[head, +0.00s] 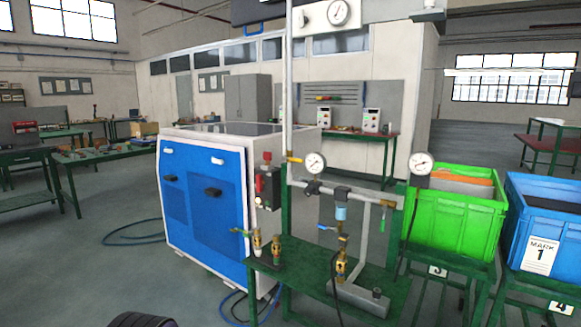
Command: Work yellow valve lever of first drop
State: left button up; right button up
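A small yellow valve lever (293,160) sits on the vertical grey drop pipe (289,95), just left of a round white pressure gauge (315,163). The lever looks roughly level, pointing sideways from the pipe; its exact angle is too small to tell. The pipe runs down to a green metal bench (320,275) with fittings. Neither of my grippers can be made out. A dark rounded part at the bottom left edge is cut off, and I cannot tell what it is.
A blue-and-white generator cabinet (205,200) stands left of the pipe. A second gauge (421,163) and a blue-handled valve (325,228) are on the bench pipework. Green (455,225) and blue (545,235) crates stand right. Hoses lie on the floor; the left foreground floor is mostly clear.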

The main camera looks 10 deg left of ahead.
aim_at(293, 159)
jog(key=u, duration=0.75)
jog(key=i, duration=1.1)
jog(key=z, duration=0.35)
